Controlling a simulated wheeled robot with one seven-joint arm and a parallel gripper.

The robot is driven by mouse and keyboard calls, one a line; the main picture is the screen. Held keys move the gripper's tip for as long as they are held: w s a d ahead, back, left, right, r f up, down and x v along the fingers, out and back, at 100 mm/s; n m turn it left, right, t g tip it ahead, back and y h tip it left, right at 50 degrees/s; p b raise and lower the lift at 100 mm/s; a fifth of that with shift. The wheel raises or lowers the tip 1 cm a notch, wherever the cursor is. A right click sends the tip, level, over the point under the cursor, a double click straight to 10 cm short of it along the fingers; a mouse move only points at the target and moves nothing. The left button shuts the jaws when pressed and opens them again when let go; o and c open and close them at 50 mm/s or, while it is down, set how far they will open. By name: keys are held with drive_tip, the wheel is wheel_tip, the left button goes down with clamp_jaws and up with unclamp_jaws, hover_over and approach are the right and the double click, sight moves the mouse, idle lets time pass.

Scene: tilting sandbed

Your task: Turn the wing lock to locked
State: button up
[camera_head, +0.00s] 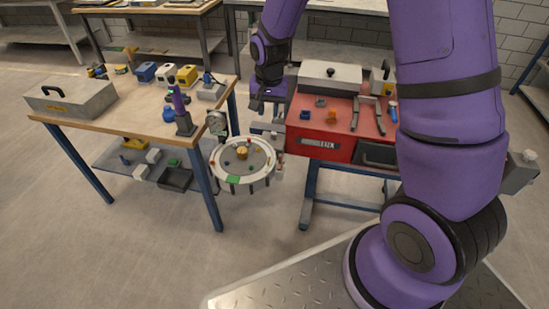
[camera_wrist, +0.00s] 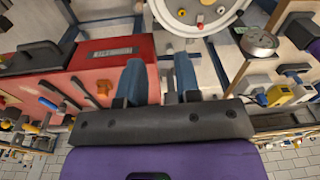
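The round sandbed (camera_head: 243,183) has a white rim and a grey bed with small coloured pieces and a yellow knob-like part in the middle. It stands between the two benches, and part of its rim (camera_wrist: 205,30) shows at the top of the wrist view. A small tan part (camera_head: 280,163) sits at its right edge; I cannot tell whether this is the wing lock or how it is turned. My gripper (camera_head: 266,104) is above and right of the sandbed, by the red cabinet. In the wrist view its two blue-grey fingers (camera_wrist: 159,76) are apart with nothing between them.
The red cabinet (camera_head: 315,142) with tools on top stands close right of my gripper. A wooden bench (camera_head: 130,115) at left carries a grey toolbox (camera_head: 70,98) and several small devices. A round gauge (camera_head: 217,122) is at the bench's right edge.

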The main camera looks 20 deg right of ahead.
drive_tip(key=m, duration=0.1)
hover_over(268, 164)
drive_tip(key=w+d, duration=0.1)
wheel_tip(268, 164, down, 9)
drive_tip(key=shift+g, duration=0.4)
drive_tip(key=f, duration=1)
drive_tip(key=shift+w+f, duration=0.2)
drive_tip(key=shift+f, duration=0.05)
drive_tip(key=shift+c, duration=0.5)
clamp_jaws()
